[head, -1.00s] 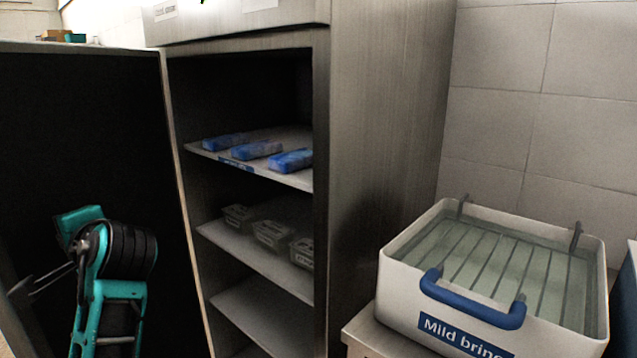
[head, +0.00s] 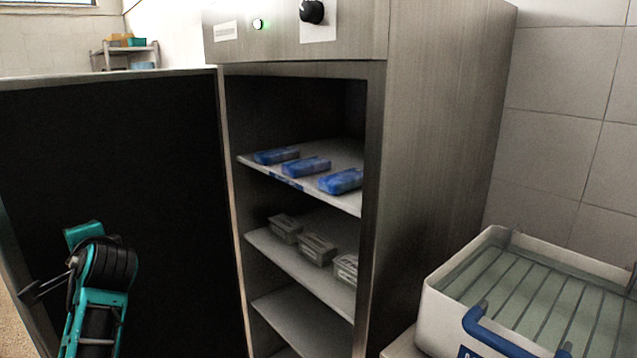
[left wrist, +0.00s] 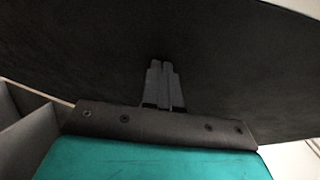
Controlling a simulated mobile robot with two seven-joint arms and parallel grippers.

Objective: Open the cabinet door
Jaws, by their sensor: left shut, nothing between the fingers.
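The steel cabinet (head: 440,150) stands in the middle of the head view with its front open. Its door (head: 110,200) is swung wide to the left, dark inner face toward me. My left gripper (head: 25,293) is in front of that inner face, low at the left. In the left wrist view the closed fingers (left wrist: 163,85) point at the dark door surface (left wrist: 80,60) with nothing between them. I cannot tell whether they touch it. My right gripper is not in view.
Inside, the upper shelf (head: 340,203) holds blue packs (head: 306,167), and the shelf below holds clear tubs (head: 318,248). A white basin (head: 440,310) with a blue handle (head: 495,338) stands at the lower right. A rack (head: 128,52) is at the back left.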

